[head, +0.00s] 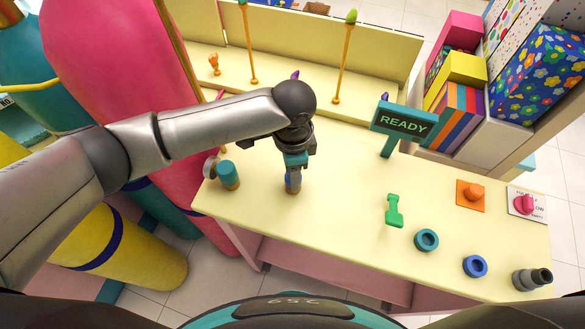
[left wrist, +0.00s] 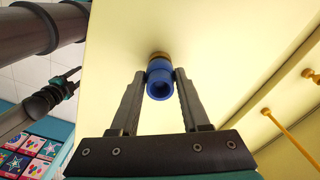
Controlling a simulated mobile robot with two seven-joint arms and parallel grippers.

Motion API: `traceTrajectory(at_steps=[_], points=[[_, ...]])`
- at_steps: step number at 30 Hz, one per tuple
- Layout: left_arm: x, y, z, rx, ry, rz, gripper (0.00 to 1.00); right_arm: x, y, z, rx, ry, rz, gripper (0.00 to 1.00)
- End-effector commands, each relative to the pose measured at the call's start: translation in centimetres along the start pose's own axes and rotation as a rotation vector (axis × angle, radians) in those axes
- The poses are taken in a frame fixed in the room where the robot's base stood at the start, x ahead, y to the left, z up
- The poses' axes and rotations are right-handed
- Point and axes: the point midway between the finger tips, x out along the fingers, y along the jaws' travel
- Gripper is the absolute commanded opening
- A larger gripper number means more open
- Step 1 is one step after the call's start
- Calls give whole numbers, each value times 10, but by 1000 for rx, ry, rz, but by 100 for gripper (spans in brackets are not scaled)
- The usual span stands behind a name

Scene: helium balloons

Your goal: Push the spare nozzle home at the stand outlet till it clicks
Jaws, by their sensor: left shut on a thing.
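My left gripper (head: 293,180) is shut on a blue nozzle (left wrist: 160,84). The nozzle also shows in the head view (head: 293,183), below the jaws. In the left wrist view the fingers of my left gripper (left wrist: 160,78) press on both of its sides, and its hollow end faces the camera. A brass-coloured ring (left wrist: 159,56) lies at its far end, close to the cream counter; I cannot tell whether they touch or whether the nozzle is seated. A dark part with a teal band, apparently my right gripper (left wrist: 72,76), shows beyond the counter edge; its jaws are unclear.
The cream counter (head: 340,220) has a teal cylinder (head: 229,175) just left of the gripper. A READY sign (head: 403,122), green dumbbell-shaped piece (head: 394,210), teal ring (head: 426,240), blue ring (head: 475,266) and grey fitting (head: 532,279) are to the right. A pink tank (head: 120,80) stands left.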

Motion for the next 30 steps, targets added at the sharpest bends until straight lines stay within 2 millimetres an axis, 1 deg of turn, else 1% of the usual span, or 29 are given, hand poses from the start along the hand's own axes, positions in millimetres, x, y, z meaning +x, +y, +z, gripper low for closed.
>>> traceTrajectory(at_steps=[11, 12, 18, 21, 27, 30], points=[[10, 0, 0, 1, 1, 0, 0, 6, 0, 1, 0, 0, 0, 50], [10, 0, 0, 1, 1, 0, 49, 5, 0, 1, 0, 0, 0, 50], [9, 0, 0, 1, 1, 0, 72, 5, 0, 1, 0, 0, 0, 50], [9, 0, 0, 1, 1, 0, 81, 5, 0, 1, 0, 0, 0, 50], [9, 0, 0, 0, 0, 0, 81, 4, 0, 1, -1, 0, 0, 50], [5, 0, 0, 0, 0, 0, 81, 1, 0, 0, -1, 0, 0, 50]])
